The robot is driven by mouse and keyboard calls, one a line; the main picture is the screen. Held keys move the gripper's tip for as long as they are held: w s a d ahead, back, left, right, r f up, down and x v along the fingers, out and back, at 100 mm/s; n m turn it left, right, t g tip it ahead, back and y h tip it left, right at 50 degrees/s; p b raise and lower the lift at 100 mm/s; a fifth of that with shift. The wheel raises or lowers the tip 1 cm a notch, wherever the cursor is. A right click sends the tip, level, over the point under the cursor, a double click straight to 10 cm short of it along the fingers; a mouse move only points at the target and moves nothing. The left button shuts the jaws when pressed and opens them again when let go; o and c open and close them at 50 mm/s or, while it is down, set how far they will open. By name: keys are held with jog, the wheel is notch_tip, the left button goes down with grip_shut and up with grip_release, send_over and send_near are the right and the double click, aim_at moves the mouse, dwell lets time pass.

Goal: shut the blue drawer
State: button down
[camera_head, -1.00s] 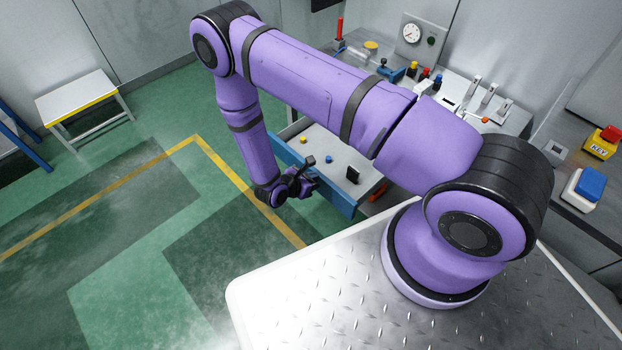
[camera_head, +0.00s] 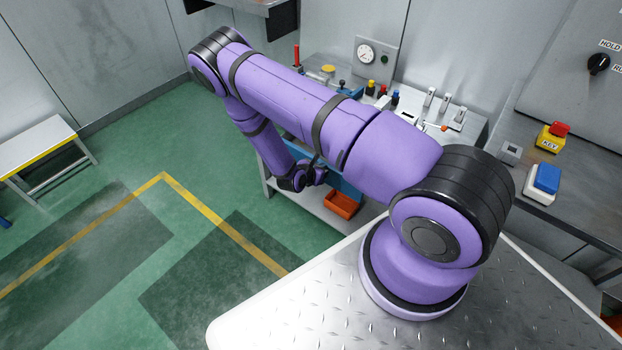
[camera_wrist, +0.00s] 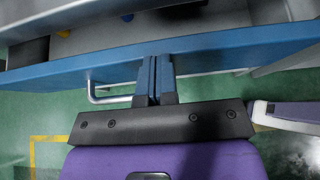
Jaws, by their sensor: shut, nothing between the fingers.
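The blue drawer's front (camera_head: 345,188) shows in the head view below the workbench, partly hidden by my arm. In the wrist view the blue front (camera_wrist: 240,50) runs across the picture, with a strip of its inside and small yellow, blue and black items visible behind it, so it is still partly open. A metal bar handle (camera_wrist: 108,99) sits on the front, partly behind my fingers. My gripper (camera_wrist: 156,62) is shut and empty, its fingertips at the drawer front, apparently touching it. In the head view my gripper (camera_head: 318,174) is at the front's left part.
An orange bin (camera_head: 342,205) is on the shelf below the drawer. The workbench top carries a gauge box (camera_head: 374,54), switches and coloured knobs. The green floor at left is open, with a small bench (camera_head: 35,145).

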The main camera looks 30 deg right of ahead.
jog(key=shift+w+d, duration=0.2)
jog(key=shift+d, duration=0.35)
jog(key=shift+w+d, duration=0.15)
jog(key=shift+d, duration=0.4)
